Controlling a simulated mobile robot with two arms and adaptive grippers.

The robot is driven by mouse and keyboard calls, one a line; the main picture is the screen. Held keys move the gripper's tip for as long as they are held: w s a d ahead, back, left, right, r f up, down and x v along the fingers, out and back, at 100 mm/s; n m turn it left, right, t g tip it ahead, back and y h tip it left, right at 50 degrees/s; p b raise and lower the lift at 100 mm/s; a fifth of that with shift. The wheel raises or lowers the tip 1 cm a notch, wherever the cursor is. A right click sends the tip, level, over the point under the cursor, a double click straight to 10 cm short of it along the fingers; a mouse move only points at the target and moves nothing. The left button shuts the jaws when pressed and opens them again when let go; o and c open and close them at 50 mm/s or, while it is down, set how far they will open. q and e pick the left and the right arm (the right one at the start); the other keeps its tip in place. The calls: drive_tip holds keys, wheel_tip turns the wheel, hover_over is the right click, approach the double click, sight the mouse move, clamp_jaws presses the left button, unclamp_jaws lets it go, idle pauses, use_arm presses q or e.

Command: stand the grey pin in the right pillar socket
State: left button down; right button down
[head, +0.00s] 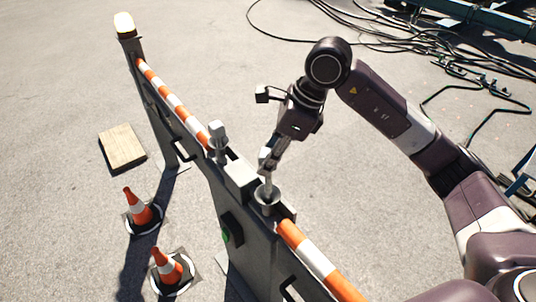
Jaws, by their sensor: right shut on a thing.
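My right gripper (268,162) comes down from above, shut on the grey pin (269,184), most of which the gripper hides. The pin's thin shaft shows below the fingers, pointing down at the round grey right pillar socket (266,198). Its lower end is at the socket's mouth; how deep it sits cannot be told. Another grey pin with a blocky head (217,131) stands upright further left on the barrier. My left gripper is not in view.
Black cables (345,28) spread over the ground at the upper right.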

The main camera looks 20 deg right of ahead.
drive_tip(key=shift+f+b, duration=2.3)
drive_tip(key=shift+f, duration=0.35)
drive_tip(key=c, duration=1.4)
unclamp_jaws()
drive_tip(key=v, duration=1.2)
